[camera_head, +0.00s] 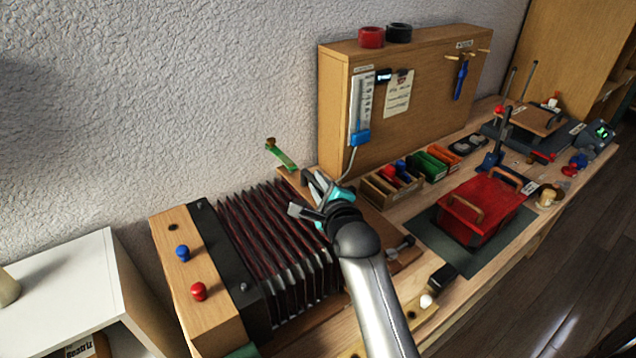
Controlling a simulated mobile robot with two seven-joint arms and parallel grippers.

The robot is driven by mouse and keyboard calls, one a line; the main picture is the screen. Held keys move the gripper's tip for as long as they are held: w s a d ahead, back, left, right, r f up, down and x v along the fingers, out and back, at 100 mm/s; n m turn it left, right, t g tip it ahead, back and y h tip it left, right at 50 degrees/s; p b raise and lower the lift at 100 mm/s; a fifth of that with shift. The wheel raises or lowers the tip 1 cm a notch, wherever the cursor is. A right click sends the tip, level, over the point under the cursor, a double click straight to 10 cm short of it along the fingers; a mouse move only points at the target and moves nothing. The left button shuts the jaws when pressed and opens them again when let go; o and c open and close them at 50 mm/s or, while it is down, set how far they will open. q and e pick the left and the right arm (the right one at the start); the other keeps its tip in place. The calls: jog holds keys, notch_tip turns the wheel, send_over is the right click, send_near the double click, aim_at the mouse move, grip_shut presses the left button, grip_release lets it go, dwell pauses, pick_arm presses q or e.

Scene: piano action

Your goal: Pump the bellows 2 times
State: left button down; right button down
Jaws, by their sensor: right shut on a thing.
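The bellows (275,240) stand at the left of the bench, with dark red pleats spread wide between a black-edged wooden end block (190,262) on the left and a wooden board on the right. The end block carries a blue knob (182,253) and a red knob (198,291). My right gripper (308,196) is at the top of the bellows' right end, shut on what looks like the bellows handle. The gripper and arm hide most of the handle and part of the right-hand board. My left gripper is not in view.
To the right are a divided wooden tray (392,186), a red case (478,212) on a dark mat and a black clamp-like tool (495,150). A green strip (281,155) rises behind my gripper. A white shelf (80,265) is at left.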

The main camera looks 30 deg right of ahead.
dwell(0.8)
jog(key=shift+d, duration=0.3)
jog(key=w+d+p, duration=0.1)
jog(key=d, duration=1)
jog(key=shift+w+d, duration=0.25)
jog(key=shift+w, duration=0.15)
jog(key=c, duration=0.8)
grip_release()
jog(key=shift+a, duration=0.15)
jog(key=shift+c, duration=0.2)
jog(key=shift+s, duration=0.1)
jog(key=p+v, duration=0.2)
jog(key=v, duration=1.3)
